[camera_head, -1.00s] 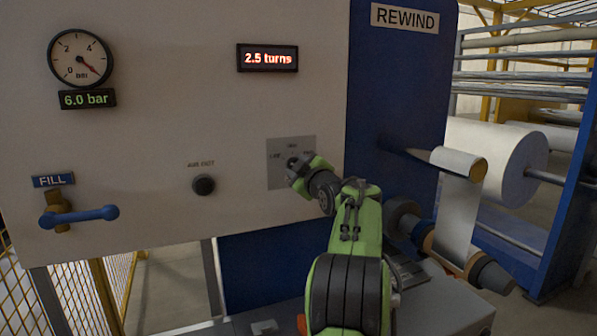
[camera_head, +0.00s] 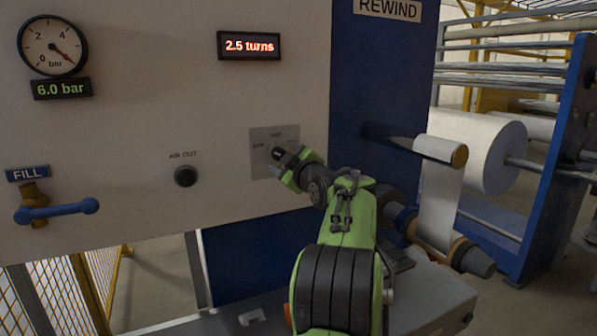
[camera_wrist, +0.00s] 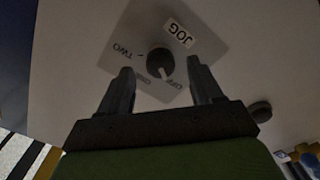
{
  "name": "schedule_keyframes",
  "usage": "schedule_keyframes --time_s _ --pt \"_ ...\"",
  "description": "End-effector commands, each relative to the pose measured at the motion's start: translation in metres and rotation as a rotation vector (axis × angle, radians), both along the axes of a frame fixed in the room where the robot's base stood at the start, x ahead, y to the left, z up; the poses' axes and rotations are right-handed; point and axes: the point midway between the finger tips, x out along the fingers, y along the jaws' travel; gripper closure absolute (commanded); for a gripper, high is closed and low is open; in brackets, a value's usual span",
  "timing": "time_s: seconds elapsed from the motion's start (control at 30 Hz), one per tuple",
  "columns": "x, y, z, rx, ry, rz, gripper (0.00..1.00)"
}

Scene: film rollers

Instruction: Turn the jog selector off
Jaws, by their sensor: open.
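The jog selector is a dark round knob (camera_wrist: 160,62) on a grey plate (camera_wrist: 205,42) labelled JOG, seen in the wrist view. The plate carries position labels, one reading TWO; the smaller ones near the knob's lower side are hard to read. A pale pointer mark on the knob faces the lower labels; which one exactly I cannot tell. My gripper (camera_wrist: 160,68) is open, with one finger either side of the knob in the picture; contact is not visible. In the head view my gripper (camera_head: 284,160) is at the plate (camera_head: 259,138) and hides most of the knob.
A black button (camera_head: 186,176) sits left of the plate. A blue FILL lever (camera_head: 62,211), a pressure gauge (camera_head: 52,45) and a "2.5 turns" display (camera_head: 249,46) are on the same panel. Film rollers (camera_head: 480,150) stand to the right.

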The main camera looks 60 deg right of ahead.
Motion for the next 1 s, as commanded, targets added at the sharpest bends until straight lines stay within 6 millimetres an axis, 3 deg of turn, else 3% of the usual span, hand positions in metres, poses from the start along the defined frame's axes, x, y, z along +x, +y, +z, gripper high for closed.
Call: schedule_keyframes --time_s 0.2,0.4,0.6,1.0 --pt "-0.057 0.033 -0.001 -0.001 -0.002 -0.003 0.35" --pt "-0.096 0.057 -0.001 -0.001 0.0 -0.002 0.35" --pt "-0.11 0.065 -0.001 0.0 0.001 0.001 0.35" --pt "-0.109 0.065 -0.001 -0.001 0.001 0.001 0.35"
